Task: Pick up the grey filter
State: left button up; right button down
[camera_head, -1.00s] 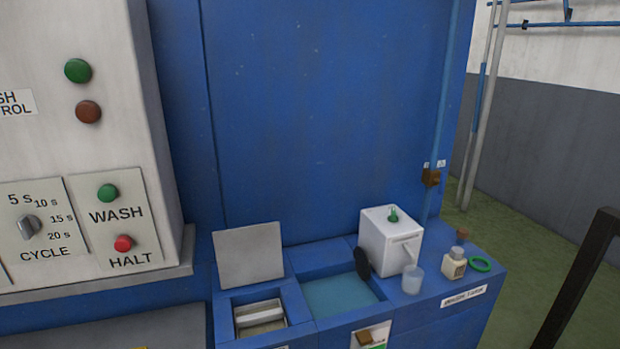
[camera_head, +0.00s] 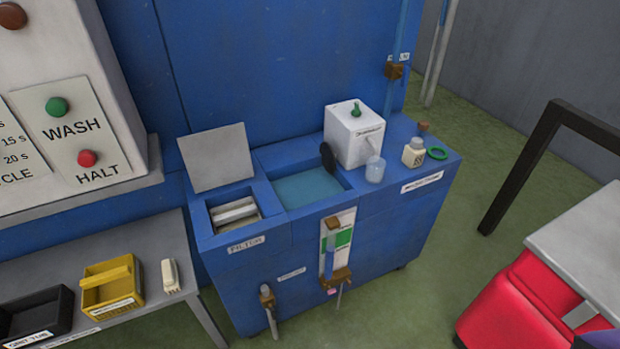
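An open square compartment (camera_head: 212,207) labelled FILTER is set in the top of the blue machine. Its grey lid (camera_head: 217,157) is raised and leans back. A light grey block-shaped piece (camera_head: 236,211), which looks like the grey filter, lies inside the compartment, below its rim. Neither of my grippers shows in the head view.
Right of the compartment are a water-filled basin (camera_head: 308,188), a white box (camera_head: 354,133), a clear cup (camera_head: 375,170), a small bottle (camera_head: 413,152) and a green ring (camera_head: 437,153). A bench (camera_head: 178,232) at left holds a yellow bin (camera_head: 112,285). A red cart (camera_head: 520,310) stands at right.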

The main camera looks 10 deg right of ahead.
aim_at(226, 218)
jog(key=i+j, duration=0.3)
jog(key=i, duration=0.15)
jog(key=i+j+u, duration=0.1)
jog(key=i+j, duration=0.2)
jog(key=i+u, duration=0.1)
jog(key=u, duration=2.1)
jog(key=z, duration=2.2)
